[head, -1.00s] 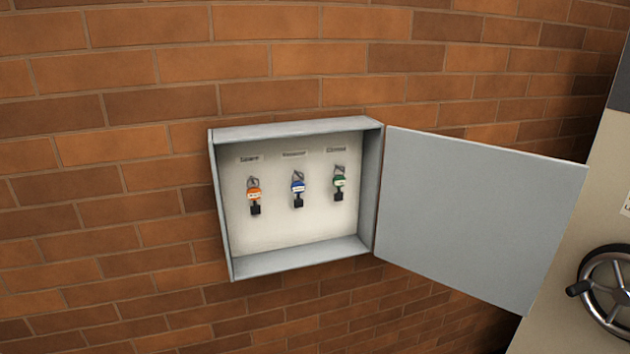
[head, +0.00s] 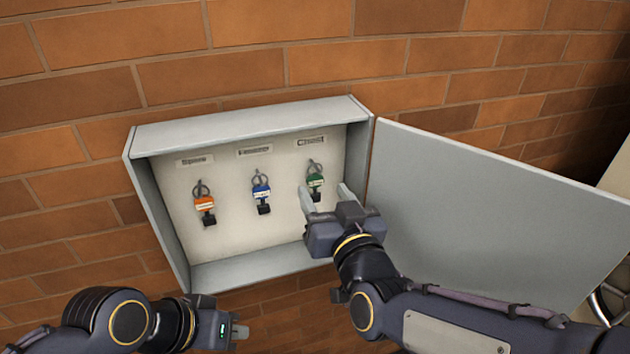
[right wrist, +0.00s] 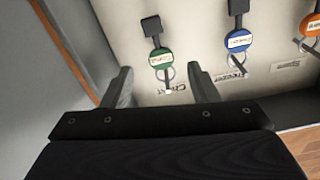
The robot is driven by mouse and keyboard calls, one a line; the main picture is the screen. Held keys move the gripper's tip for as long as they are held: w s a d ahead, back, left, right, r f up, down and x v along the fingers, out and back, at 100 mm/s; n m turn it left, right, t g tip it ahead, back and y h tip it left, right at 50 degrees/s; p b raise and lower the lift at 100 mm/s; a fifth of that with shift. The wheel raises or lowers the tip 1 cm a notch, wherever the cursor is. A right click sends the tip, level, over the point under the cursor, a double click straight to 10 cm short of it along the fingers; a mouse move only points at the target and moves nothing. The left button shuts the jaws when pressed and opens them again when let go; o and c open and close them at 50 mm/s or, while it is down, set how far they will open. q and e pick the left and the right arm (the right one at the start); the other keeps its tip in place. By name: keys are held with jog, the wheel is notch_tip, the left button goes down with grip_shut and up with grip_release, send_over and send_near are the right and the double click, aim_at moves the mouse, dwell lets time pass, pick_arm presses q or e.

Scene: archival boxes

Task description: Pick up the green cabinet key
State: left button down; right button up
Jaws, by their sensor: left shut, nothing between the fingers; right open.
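The green cabinet key (head: 315,181) hangs on its hook at the right of the open key cabinet (head: 250,117), under a label. It has a green tag and a black head. My right gripper (head: 325,198) is open just in front of it, its fingers pointing at the back panel. In the right wrist view the green key (right wrist: 160,58) shows beyond and between the two open fingers (right wrist: 163,88), apart from them. My left gripper (head: 238,332) is shut and empty, below the cabinet at the lower left.
A blue-tagged key (head: 262,192) hangs in the middle and an orange-tagged key (head: 204,204) at the left. The grey cabinet door (head: 480,220) stands open to the right, behind my right arm. A brick wall (head: 60,110) surrounds the cabinet. Part of a handwheel (head: 612,300) shows at far right.

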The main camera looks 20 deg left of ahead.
aim_at(314, 180)
jog(key=shift+x, duration=1.45)
jog(key=shift+s, duration=0.1)
jog(key=shift+c, duration=0.4)
jog(key=c, duration=1)
jog(key=shift+o, duration=0.2)
